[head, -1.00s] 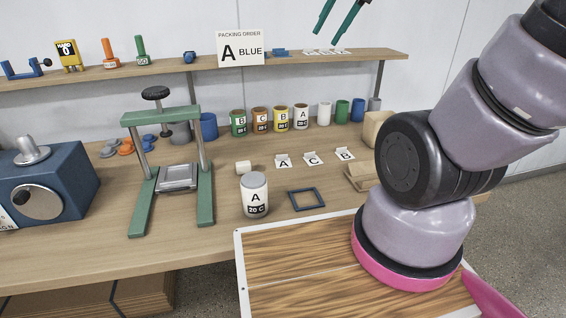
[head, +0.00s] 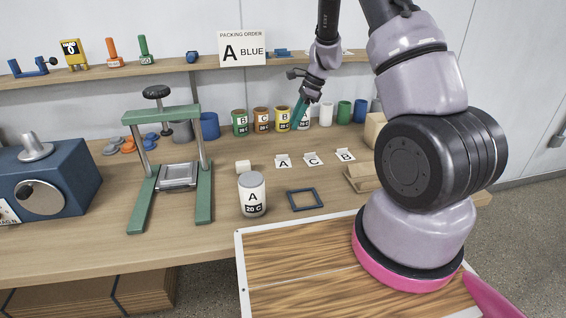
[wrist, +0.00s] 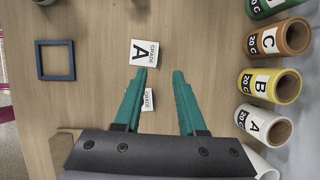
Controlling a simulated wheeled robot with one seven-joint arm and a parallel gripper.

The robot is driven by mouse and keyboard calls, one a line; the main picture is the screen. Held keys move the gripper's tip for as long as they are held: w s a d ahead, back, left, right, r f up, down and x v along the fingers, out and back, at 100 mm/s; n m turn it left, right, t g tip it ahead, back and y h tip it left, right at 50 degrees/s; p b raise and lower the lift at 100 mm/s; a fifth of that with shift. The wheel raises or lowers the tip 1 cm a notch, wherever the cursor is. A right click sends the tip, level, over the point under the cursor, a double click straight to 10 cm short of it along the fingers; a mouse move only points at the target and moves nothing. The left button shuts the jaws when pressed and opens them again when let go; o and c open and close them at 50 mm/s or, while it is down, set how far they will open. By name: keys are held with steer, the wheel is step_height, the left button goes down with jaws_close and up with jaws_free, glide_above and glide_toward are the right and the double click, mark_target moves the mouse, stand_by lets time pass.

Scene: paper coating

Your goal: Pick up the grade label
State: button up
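Three small white grade labels stand on the table in the head view: A (head: 283,161), C (head: 312,159) and B (head: 344,155). In the wrist view, label A (wrist: 145,52) lies just beyond my fingertips. A second label (wrist: 148,98) is partly hidden behind the left finger, and its letter cannot be read. My gripper (wrist: 159,73) is open and empty, its teal fingers apart. In the head view my gripper (head: 299,113) hangs in front of the row of cups, above the table, behind the labels in the picture. The packing order sign (head: 242,48) reads "A BLUE".
Coloured cups, including the yellow B cup (head: 282,118), stand along the back beneath the shelf (head: 165,67). A green press (head: 203,192) is left.

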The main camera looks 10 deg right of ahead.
glide_toward(283, 161)
steer(key=shift+w+a+f, duration=0.2)
steer(key=shift+w+a, duration=0.05)
steer(key=shift+w, duration=0.35)
steer(key=shift+w+a+f, duration=0.2)
steer(key=shift+w+a, duration=0.05)
steer(key=shift+w, duration=0.35)
steer(key=x, duration=0.5)
steer(key=shift+s+f, duration=0.3)
steer(key=shift+f, duration=0.05)
jaws_close()
